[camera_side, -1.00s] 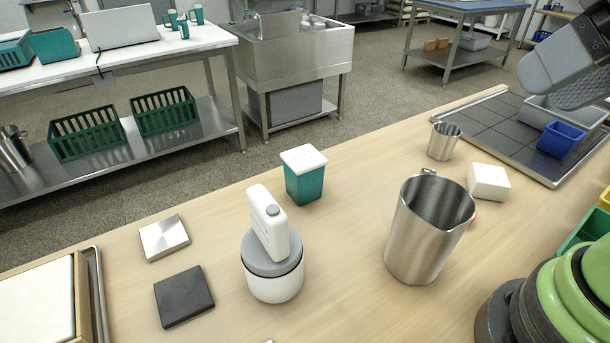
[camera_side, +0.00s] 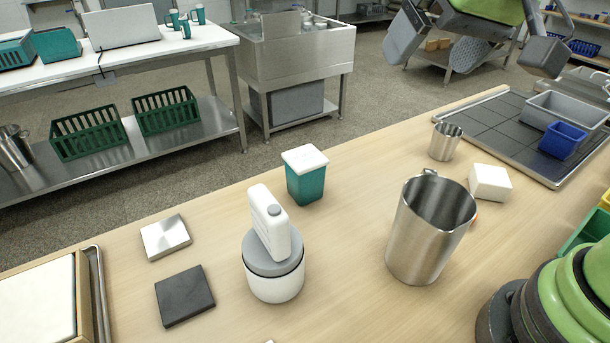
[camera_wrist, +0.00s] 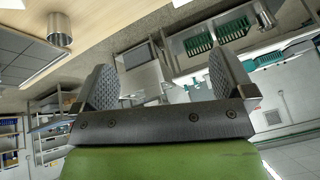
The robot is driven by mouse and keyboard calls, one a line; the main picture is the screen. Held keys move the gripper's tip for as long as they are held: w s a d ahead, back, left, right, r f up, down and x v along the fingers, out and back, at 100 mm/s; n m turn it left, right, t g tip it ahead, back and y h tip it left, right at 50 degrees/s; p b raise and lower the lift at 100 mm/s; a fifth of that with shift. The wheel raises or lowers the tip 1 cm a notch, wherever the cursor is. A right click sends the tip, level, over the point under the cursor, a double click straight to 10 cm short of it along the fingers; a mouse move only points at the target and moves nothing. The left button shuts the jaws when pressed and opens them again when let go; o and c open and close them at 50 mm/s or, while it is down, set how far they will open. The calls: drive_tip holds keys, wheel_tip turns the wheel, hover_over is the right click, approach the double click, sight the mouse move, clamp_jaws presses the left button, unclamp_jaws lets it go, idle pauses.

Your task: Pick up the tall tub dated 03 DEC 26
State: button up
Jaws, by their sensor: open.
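A tall teal tub with a white lid (camera_side: 305,182) stands upright on the wooden bench in the side view. No date can be read on it. A short round white tub with a grey lid (camera_side: 273,279) stands nearer the camera, with a white bottle-like item (camera_side: 268,222) on it. My gripper (camera_side: 436,52) is high at the upper right of the side view, open and empty, well away from both tubs. In the wrist view my gripper (camera_wrist: 162,65) shows its two fingers spread apart with nothing between them. Neither tub is clearly seen there.
A large steel jug (camera_side: 420,240) stands right of the tubs. A small steel cup (camera_side: 445,142), a white block (camera_side: 489,183) and a blue bin (camera_side: 562,139) are further right. A steel plate (camera_side: 165,237) and a dark plate (camera_side: 184,296) lie left. Bench around the teal tub is clear.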

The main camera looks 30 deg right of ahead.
drive_tip(key=w+a+f+n+g, duration=0.1)
drive_tip(key=w+a+f, duration=0.2)
drive_tip(key=w+f, duration=0.5)
drive_tip(key=n, duration=0.2)
approach(306, 157)
drive_tip(key=shift+h, duration=0.4)
drive_tip(key=x, duration=0.5)
drive_tip(key=shift+a+f, duration=0.15)
drive_tip(key=shift+a, duration=0.1)
drive_tip(key=shift+x, duration=2.95)
drive_tip(key=shift+a, duration=0.1)
drive_tip(key=c, duration=1.2)
